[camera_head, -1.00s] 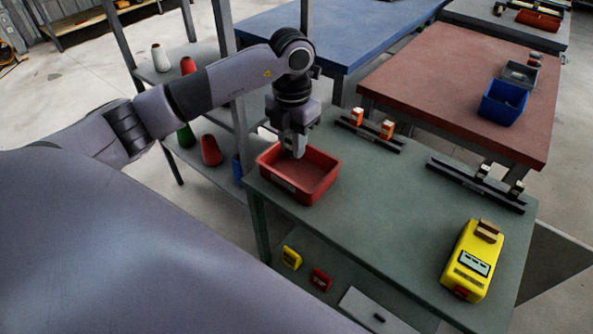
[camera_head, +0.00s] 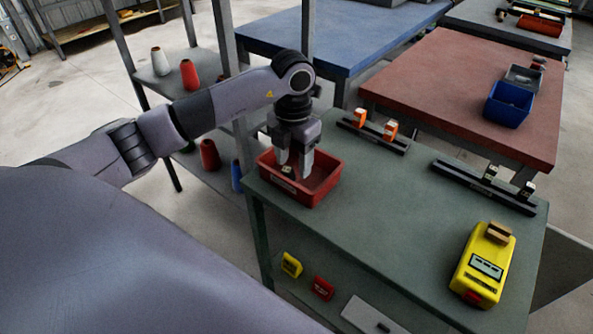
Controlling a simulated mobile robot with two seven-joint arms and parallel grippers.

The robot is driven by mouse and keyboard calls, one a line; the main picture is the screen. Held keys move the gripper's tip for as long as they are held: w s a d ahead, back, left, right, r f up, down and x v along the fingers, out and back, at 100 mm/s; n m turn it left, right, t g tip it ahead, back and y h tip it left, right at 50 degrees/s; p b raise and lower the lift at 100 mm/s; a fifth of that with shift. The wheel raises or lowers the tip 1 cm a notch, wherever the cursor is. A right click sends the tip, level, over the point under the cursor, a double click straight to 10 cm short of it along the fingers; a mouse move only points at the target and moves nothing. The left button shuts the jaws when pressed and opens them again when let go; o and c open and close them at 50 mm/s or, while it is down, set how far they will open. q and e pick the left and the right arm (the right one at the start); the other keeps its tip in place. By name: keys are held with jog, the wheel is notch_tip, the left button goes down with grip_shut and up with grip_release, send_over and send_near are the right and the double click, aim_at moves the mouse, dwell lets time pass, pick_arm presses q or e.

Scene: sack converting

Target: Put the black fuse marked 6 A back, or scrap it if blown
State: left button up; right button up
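My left gripper (camera_head: 294,172) points down into the red bin (camera_head: 328,192) at the left end of the green table. Its two fingers are apart. A small pale and dark item (camera_head: 287,169) shows at the fingertips, inside the bin; I cannot tell what it is or read any marking. Two small dark-and-pale pieces (camera_head: 491,173) (camera_head: 527,190) stand on the right black rail (camera_head: 470,184). Two orange pieces (camera_head: 390,129) stand on the left black rail (camera_head: 370,136). A yellow device (camera_head: 484,266) with a display carries a brown block (camera_head: 499,232). My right gripper is out of view.
The green table (camera_head: 390,205) is clear in the middle. A yellow box (camera_head: 291,264), a red box (camera_head: 322,288) and a grey panel lie below it. A blue bin (camera_head: 508,104) stands on the red table behind. A shelf post rises close to my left arm.

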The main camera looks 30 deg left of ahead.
pick_arm(q)
notch_tip(320, 180, up, 7)
dwell(0.5)
jog(key=shift+s, duration=0.1)
dwell(0.3)
